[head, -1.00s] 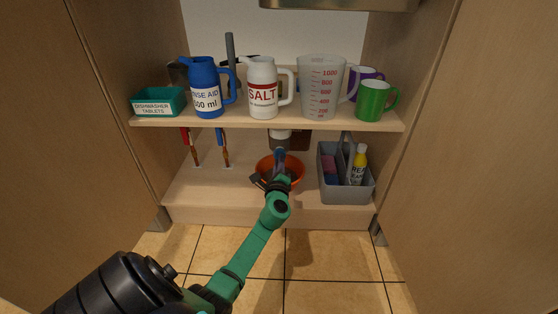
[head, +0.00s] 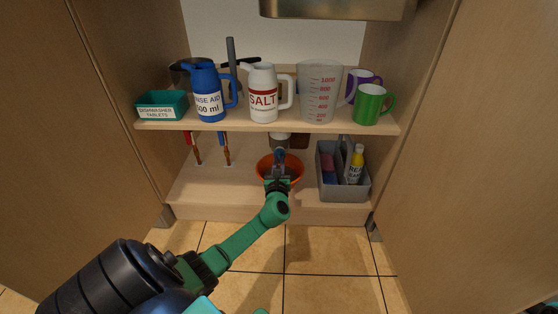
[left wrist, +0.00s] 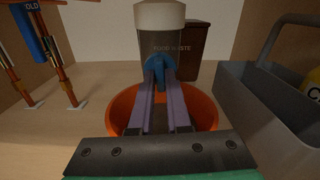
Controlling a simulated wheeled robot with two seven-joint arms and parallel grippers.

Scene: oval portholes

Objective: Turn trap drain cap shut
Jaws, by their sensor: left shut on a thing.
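The trap (left wrist: 160,35) hangs down with a pale collar above a grey, see-through cup. It also shows below the shelf in the head view (head: 280,139). The blue drain cap (left wrist: 158,62) sits low on the trap's near side. My left gripper (left wrist: 159,72) reaches in from the front, with its two purple fingers shut on the cap's blue grip, one on each side. In the head view my left gripper (head: 279,158) is above the orange bowl and hides most of the cap. My right gripper is in neither view.
An orange bowl (head: 293,180) stands under the trap. A grey caddy (head: 345,190) with bottles is close on the right. Red and blue valve pipes (head: 226,150) stand left. A brown food-waste bin (left wrist: 191,50) is behind. The loaded shelf (head: 270,127) runs overhead.

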